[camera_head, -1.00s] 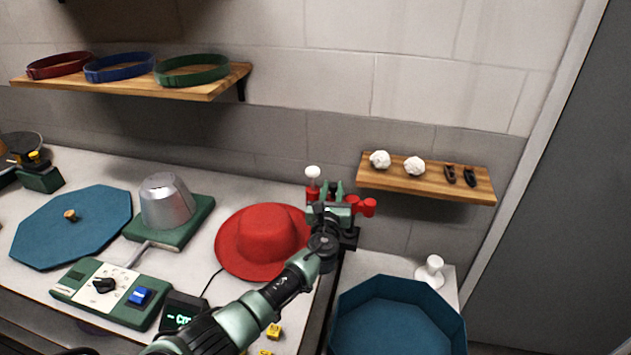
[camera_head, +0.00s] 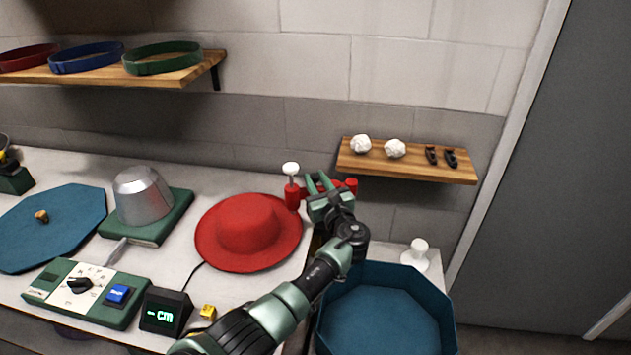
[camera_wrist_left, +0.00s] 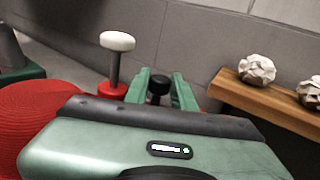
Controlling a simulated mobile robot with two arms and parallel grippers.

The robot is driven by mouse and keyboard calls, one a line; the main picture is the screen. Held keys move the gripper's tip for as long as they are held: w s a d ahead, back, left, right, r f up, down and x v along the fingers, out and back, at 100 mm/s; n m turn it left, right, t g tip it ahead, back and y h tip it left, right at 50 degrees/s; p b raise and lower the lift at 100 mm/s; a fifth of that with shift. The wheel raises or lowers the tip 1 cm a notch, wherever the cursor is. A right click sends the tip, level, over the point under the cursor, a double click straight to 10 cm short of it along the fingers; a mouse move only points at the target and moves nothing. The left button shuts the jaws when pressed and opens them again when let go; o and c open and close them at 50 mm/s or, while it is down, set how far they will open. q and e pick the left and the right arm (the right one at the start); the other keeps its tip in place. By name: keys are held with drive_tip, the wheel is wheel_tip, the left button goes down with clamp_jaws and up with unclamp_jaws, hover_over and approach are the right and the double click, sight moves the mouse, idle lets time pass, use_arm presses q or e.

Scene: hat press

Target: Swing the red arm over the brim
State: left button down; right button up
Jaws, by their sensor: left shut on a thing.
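The red hat (camera_head: 246,222) lies on the bench with its wide brim spread around the crown. Just beyond the brim's right edge stands the red arm (camera_head: 292,196), with a white knob (camera_head: 291,168) on top at its left end. Another red part (camera_head: 351,185) shows to the right, behind my gripper. My left gripper (camera_head: 320,182) is at the red arm, right of the brim. In the left wrist view its green fingers are shut around a black-topped piece (camera_wrist_left: 158,88), and the white knob (camera_wrist_left: 117,41) stands left of them. My gripper hides the arm's middle. My right gripper is not in view.
A blue bin (camera_head: 385,315) stands below right, with a white knob-topped piece (camera_head: 416,254) behind it. A small wooden shelf (camera_head: 405,165) with white lumps is close right of my gripper. A metal hat block (camera_head: 143,196) and control box (camera_head: 88,290) are left.

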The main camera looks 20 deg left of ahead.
use_arm(q)
drive_tip(key=shift+r, duration=0.1)
drive_tip(key=c, duration=1.4)
unclamp_jaws()
drive_tip(key=shift+o, duration=1.2)
drive_tip(key=v, duration=0.8)
drive_tip(key=shift+b, duration=0.4)
drive_tip(key=shift+w, duration=0.1)
